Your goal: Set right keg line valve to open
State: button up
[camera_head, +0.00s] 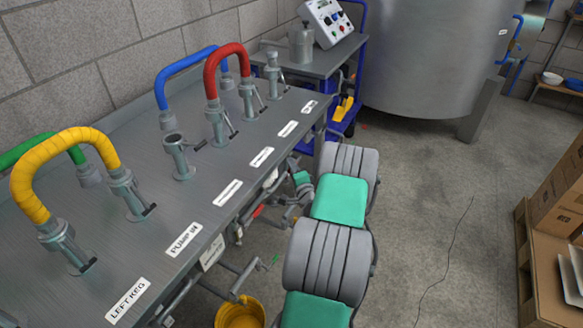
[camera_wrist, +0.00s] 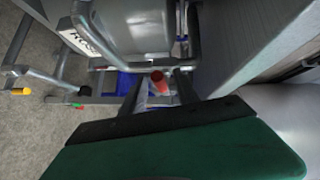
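The grey bench (camera_head: 225,150) carries a row of pipe stubs and white labels, one reading "LEFT KEG" and one "PUMP IN". The farther labels are too small to read. Below its front edge is a red lever grip (camera_head: 258,211). My gripper (camera_head: 280,204) is close to this edge, partly hidden by my arm. In the wrist view, a red grip (camera_wrist: 159,82) stands end-on between the two dark fingers of my gripper (camera_wrist: 160,92). The fingers look apart, with gaps beside the grip. A partly readable white tag (camera_wrist: 80,42) hangs nearby. I cannot tell the valve's setting.
Yellow (camera_head: 75,142), red (camera_head: 226,55) and blue (camera_head: 187,65) hoses arch over the bench. A yellow bucket (camera_head: 240,314) stands below its front. A blue trolley (camera_head: 350,115) and a large steel tank (camera_head: 425,60) are behind. Cartons (camera_head: 560,195) stand right; floor between is mostly clear.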

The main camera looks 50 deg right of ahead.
jog(key=shift+x, duration=0.75)
jog(key=shift+c, duration=0.5)
grip_shut()
jog(key=shift+s, duration=0.1)
